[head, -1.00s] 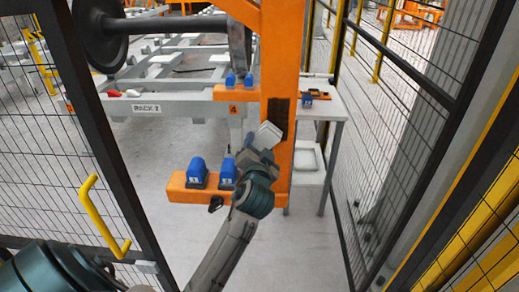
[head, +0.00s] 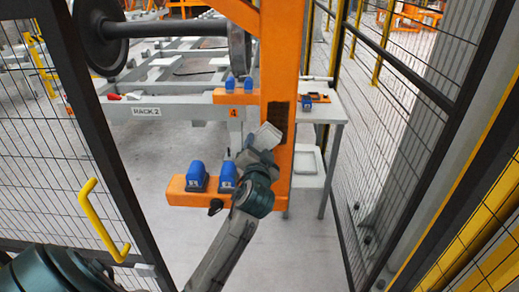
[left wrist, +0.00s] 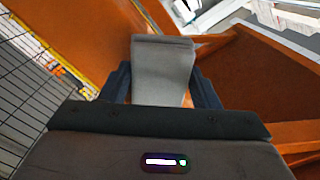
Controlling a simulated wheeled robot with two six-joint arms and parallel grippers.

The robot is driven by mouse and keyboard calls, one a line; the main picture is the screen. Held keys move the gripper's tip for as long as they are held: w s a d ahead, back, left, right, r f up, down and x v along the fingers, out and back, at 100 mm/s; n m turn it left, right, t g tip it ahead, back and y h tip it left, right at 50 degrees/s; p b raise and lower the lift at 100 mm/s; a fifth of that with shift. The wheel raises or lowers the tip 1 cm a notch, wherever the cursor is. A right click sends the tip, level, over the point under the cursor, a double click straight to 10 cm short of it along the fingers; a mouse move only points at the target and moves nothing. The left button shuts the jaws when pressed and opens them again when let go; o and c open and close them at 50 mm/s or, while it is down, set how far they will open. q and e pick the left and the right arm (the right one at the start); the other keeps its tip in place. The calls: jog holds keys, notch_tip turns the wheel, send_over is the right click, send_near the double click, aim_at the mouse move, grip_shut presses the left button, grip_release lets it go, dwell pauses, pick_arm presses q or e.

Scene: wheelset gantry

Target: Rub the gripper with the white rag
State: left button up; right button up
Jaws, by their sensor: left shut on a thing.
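My left gripper (head: 261,148) is shut on the white rag (head: 266,136), which looks like a pale, flat block. It also shows in the left wrist view (left wrist: 163,68), standing out between the dark fingers. The rag is in front of the orange upright of the gantry gripper (head: 283,60), beside a dark slot in it. I cannot tell whether the rag touches the orange surface. The lower orange arm (head: 177,190) carries blue pads (head: 196,175), one partly behind my wrist. My right gripper is not in view.
A wheelset (head: 100,35) rests on the grey rack (head: 180,110) behind. A small grey table (head: 330,112) with items on it stands right of the upright. Mesh fences (head: 400,130) close both sides, with a yellow handle (head: 100,220) on the left one.

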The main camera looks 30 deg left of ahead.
pick_arm(q)
jog(key=shift+w+a, duration=0.2)
jog(key=shift+w, duration=0.2)
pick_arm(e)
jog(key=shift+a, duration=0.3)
